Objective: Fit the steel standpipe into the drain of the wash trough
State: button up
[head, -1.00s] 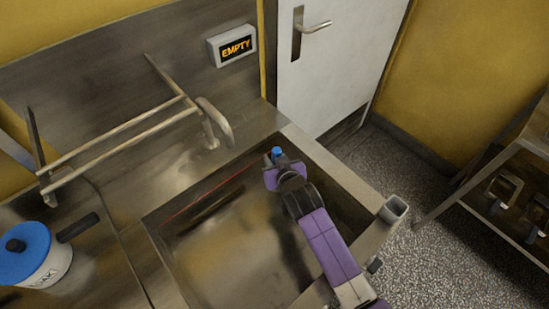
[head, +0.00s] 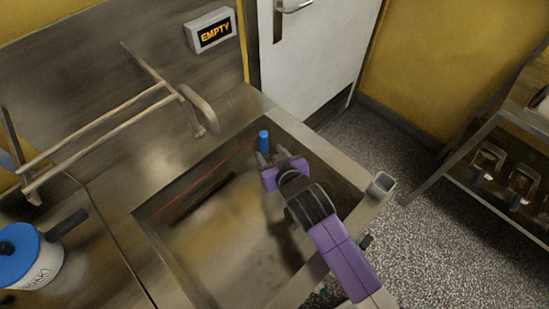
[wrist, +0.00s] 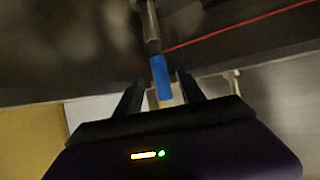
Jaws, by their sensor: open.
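The steel standpipe with a blue top (head: 264,139) stands roughly upright near the far corner of the wash trough (head: 348,183). In the wrist view its blue grip (wrist: 160,76) shows ahead of my fingers, and its steel shaft runs out at the upper edge. My gripper (head: 269,157) is over the trough, open and empty, just on the near side of the pipe. In the wrist view my fingers (wrist: 158,92) are apart, with the blue grip seen between their tips. The drain and the pipe's lower end are hidden, so I cannot tell whether it is seated.
A display reading EMPTY (head: 213,32) hangs on the back wall. A metal rail rack (head: 100,128) stands left of the trough. A blue-lidded white pot (head: 38,262) sits on the left counter. A square post (head: 382,185) rises at the trough's right corner. A shelf unit stands at right.

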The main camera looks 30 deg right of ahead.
jog(key=v, duration=0.3)
jog(key=shift+r, duration=0.1)
dwell(0.5)
jog(key=s+a+r+n+t+y, duration=0.1)
jog(key=s+a+r+n+t, duration=0.2)
jog(key=r, duration=0.4)
jog(key=s+d+r+m, duration=0.1)
jog(key=s+d+r, duration=0.1)
jog(key=s, duration=1.3)
jog(key=s+d+r+m, duration=0.1)
jog(key=s+d+r, duration=0.1)
jog(key=s, duration=1.3)
jog(key=shift+s, duration=0.3)
jog(key=shift+d, duration=0.1)
